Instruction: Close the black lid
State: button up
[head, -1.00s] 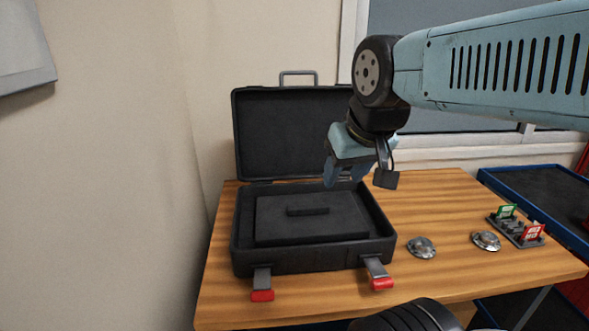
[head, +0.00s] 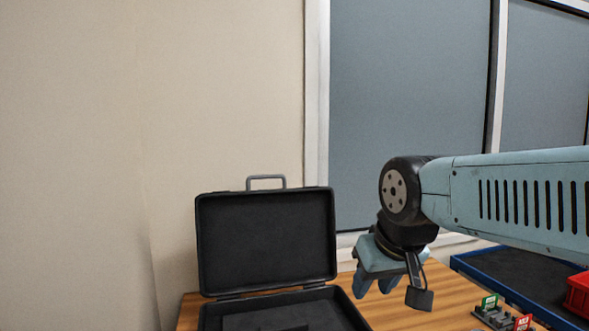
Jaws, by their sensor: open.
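The black lid (head: 267,243) of a black case stands open and upright at the back of the case, with a grey handle (head: 266,178) on its top edge. The case's base (head: 345,309) lies on the wooden table, and its front is cut off by the bottom of the head view. My gripper (head: 376,290) is open and empty, pointing down. In the picture it is to the right of the lid and apart from it.
The wooden table (head: 440,286) has bare top to the right of the case. A small rack with green and red tags (head: 493,315) is at the lower right. A blue-edged tray (head: 530,290) and a red bin (head: 579,294) are farther right. A wall and window are behind.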

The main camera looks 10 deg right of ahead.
aim_at(249, 241)
jog(key=z, duration=0.3)
jog(key=k, duration=1.6)
jog(key=u, duration=0.4)
jog(key=i, duration=1.65)
jog(key=z, duration=0.05)
